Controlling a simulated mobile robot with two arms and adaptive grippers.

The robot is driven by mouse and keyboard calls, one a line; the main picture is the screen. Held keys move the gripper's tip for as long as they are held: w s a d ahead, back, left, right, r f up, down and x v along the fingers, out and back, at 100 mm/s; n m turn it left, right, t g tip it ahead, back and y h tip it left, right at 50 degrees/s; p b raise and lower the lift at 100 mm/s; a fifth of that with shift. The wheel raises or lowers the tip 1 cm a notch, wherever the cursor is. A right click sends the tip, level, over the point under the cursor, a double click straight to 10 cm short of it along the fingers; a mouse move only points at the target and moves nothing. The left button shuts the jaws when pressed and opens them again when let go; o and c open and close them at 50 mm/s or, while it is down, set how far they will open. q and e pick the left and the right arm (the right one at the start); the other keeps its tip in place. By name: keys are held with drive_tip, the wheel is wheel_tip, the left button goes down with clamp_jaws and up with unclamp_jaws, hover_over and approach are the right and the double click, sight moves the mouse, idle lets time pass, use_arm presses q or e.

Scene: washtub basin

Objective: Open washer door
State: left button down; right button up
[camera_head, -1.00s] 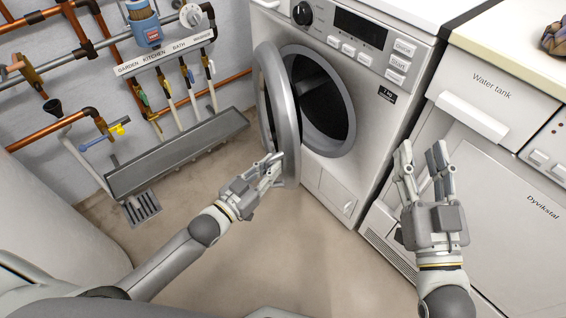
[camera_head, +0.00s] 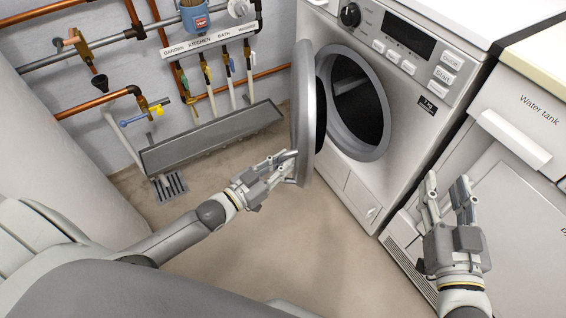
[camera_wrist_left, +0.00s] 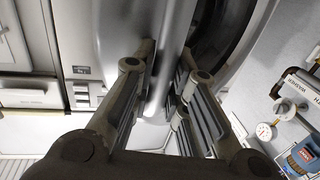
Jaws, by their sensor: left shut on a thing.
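The washer (camera_head: 400,75) is a white front loader with a dark, open drum mouth (camera_head: 358,100). Its round grey door (camera_head: 304,110) stands swung out to the left, seen nearly edge-on. My left gripper (camera_head: 290,165) is at the lower edge of the door and shut on its rim. In the left wrist view the door rim (camera_wrist_left: 172,60) runs between the two fingers (camera_wrist_left: 155,95). My right gripper (camera_head: 449,190) is raised in front of the neighbouring machine, fingers up and apart, with nothing between them.
A grey trough (camera_head: 212,138) and wall pipes with valves (camera_head: 205,75) are at the back left. A floor drain (camera_head: 170,187) lies below the trough. A water tank dryer (camera_head: 520,130) stands right of the washer. The floor in front of the washer is bare.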

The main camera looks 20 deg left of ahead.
use_arm(q)
drive_tip(key=c, duration=1.7)
unclamp_jaws()
drive_tip(key=v, duration=1.2)
